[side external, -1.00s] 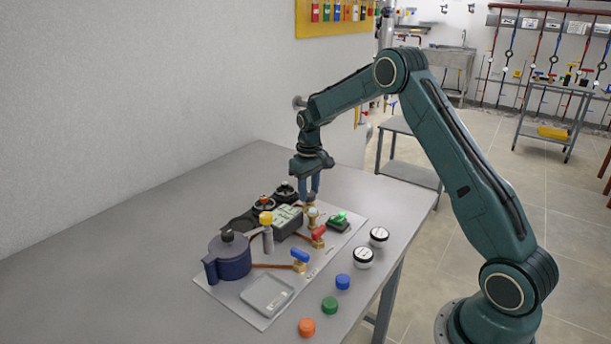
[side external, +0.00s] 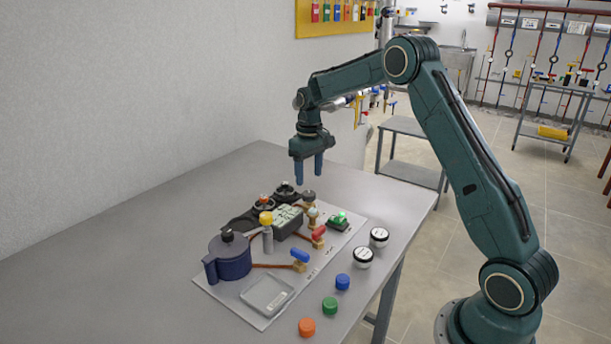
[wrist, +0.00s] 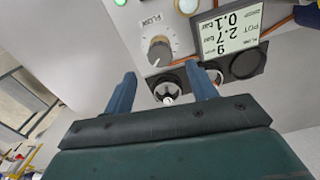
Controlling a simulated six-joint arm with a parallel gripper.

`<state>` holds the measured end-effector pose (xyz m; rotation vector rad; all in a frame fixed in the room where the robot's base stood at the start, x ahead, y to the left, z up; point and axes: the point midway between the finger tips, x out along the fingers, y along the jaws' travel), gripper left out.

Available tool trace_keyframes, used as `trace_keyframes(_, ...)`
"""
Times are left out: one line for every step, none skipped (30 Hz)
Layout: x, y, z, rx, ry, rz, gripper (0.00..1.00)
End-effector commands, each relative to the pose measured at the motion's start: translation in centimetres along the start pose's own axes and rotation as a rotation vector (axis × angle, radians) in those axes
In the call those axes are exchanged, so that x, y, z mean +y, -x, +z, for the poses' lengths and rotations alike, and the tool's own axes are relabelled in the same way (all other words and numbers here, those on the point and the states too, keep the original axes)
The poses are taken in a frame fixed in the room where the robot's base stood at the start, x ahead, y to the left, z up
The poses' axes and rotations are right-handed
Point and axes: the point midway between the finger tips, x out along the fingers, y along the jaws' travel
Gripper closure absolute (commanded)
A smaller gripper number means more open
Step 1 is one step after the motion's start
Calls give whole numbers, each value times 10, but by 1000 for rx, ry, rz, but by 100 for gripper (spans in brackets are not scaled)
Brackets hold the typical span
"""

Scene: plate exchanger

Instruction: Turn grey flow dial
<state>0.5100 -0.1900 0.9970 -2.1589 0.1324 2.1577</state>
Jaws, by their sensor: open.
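The grey flow dial (wrist: 159,51) shows in the wrist view as a round grey knob on a white scale marked FLOW. In the side external view it is a small grey knob (side external: 308,196) at the far end of the panel. My gripper (side external: 309,179) is open and empty, pointing down just above the dial and apart from it. In the wrist view my gripper's two fingers (wrist: 161,72) are spread, with the dial beyond their tips. The dial's pointer is too small to read surely.
A display (wrist: 227,32) and dark round fittings (wrist: 170,88) sit close to the dial. A lit green button (side external: 340,217), a red-handled valve (side external: 319,232) and a dark blue pot (side external: 229,258) share the panel. The table's left side is clear.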

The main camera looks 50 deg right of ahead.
Motion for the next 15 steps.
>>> trace_keyframes(0,10,-1,3,0,1,43)
trace_keyframes(0,15,-1,4,0,1,43)
trace_keyframes(0,22,-1,4,0,1,43)
trace_keyframes(0,28,-1,4,0,1,43)
trace_keyframes(0,32,0,3,0,1,43)
trace_keyframes(0,39,-1,3,0,1,43)
trace_keyframes(0,44,-1,4,0,1,43)
trace_keyframes(0,49,-1,3,0,1,43)
trace_keyframes(0,54,0,3,0,1,43)
trace_keyframes(0,58,0,2,0,1,43)
trace_keyframes(0,62,0,3,0,1,43)
trace_keyframes(0,66,0,2,0,0,43)
trace_keyframes(0,69,0,1,0,0,43)
trace_keyframes(0,72,0,1,0,0,43)
trace_keyframes(0,75,0,2,0,0,43)
